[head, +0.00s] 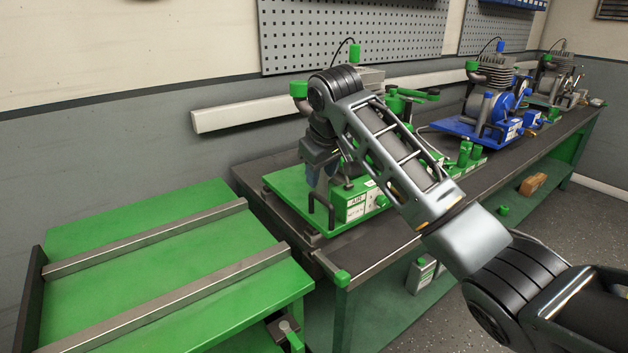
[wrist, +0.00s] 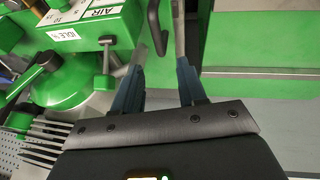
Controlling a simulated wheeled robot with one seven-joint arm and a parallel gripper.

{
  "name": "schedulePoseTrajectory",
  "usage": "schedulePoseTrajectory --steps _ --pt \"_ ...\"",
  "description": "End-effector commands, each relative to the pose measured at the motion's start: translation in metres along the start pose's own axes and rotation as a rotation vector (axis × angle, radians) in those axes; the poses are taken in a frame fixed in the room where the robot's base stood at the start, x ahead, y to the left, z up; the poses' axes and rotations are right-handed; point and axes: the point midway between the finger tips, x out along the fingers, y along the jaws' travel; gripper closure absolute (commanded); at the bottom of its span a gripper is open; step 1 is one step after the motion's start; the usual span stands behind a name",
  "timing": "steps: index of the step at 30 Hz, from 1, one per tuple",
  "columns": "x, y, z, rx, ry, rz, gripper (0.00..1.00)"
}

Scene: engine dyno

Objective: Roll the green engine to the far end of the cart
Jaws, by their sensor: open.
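The green engine sits on its green base plate (head: 290,187) at the near end of the dark bench. Its labelled box (head: 352,205) faces front, and my arm hides much of the engine. A black loop handle (head: 321,212) stands at the plate's end nearest the cart. My gripper (head: 322,183) points down at this handle, open. In the wrist view the handle (wrist: 155,26) shows between the two fingers (wrist: 161,40); contact cannot be told. The green cart (head: 150,225) stands at the left with two metal rails, its top empty.
A blue engine (head: 492,105) and a grey engine (head: 560,85) stand farther along the bench (head: 400,225). A green-capped fitting (head: 342,278) is at the bench's near corner. A dark end stop (head: 30,295) edges the cart's far left. A brown block (head: 533,184) lies on the lower shelf.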

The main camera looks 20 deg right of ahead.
Motion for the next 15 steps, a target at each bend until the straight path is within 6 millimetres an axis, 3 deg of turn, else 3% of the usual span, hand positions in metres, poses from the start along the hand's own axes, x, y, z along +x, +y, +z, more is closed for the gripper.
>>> schedulePoseTrajectory --steps 5,15 --pt "0.015 0.001 0.000 -0.001 -0.006 0.001 0.59" --pt "0.064 0.000 0.000 0.000 -0.003 0.000 0.59"
